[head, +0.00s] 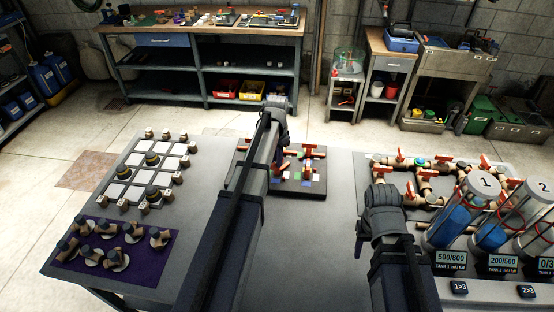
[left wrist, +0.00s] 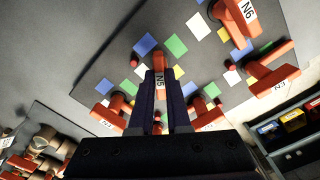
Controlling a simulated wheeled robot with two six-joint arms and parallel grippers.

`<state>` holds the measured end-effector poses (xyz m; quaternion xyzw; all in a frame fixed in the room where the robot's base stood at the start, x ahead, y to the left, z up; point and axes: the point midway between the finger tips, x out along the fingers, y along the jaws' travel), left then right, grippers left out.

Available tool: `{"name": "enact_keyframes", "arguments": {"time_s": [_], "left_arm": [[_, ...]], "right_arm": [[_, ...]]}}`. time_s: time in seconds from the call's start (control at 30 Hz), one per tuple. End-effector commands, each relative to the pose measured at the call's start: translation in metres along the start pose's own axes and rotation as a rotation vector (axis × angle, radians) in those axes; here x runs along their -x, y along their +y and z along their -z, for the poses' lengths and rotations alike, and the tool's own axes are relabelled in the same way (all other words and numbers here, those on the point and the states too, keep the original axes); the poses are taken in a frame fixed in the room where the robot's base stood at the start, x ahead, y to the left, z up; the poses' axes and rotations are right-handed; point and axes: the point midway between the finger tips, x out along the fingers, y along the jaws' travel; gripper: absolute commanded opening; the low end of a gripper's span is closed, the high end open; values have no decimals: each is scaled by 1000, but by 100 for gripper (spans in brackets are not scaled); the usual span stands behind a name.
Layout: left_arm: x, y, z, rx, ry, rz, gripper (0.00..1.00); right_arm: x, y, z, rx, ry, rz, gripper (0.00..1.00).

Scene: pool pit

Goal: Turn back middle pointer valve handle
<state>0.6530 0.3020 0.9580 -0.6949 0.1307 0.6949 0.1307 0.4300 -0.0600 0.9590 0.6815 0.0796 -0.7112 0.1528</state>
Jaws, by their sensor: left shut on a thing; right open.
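The board with the pointer valves (head: 318,190) lies on the table in the middle of the head view, with orange handles and small coloured squares. In the left wrist view, the handle labelled N5 (left wrist: 158,76) stands between the two fingers of my left gripper (left wrist: 160,90), which is shut on it. My left gripper (head: 281,140) also shows in the head view, pointing down over the board; its arm hides the board's left part. My right gripper (head: 379,190) is open, left of the pipes; its fingertips are hard to make out.
Other orange handles, including N6 (left wrist: 243,14) and another (left wrist: 270,80), stand close around the gripped one. Pipes with red-orange handles (head: 424,182) and clear tanks (head: 470,212) stand right. A white-squared grid (head: 131,173) and purple mat (head: 150,262) lie left.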

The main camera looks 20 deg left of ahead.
Motion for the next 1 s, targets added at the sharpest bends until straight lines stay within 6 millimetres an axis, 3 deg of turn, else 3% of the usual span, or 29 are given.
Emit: {"name": "enact_keyframes", "arguments": {"time_s": [0.6,1.0], "left_arm": [[0,0,0,-574,0,0,0],[0,0,0,-838,0,0,0]], "right_arm": [[0,0,0,0,0,0,50],[0,0,0,0,0,0,50]]}}
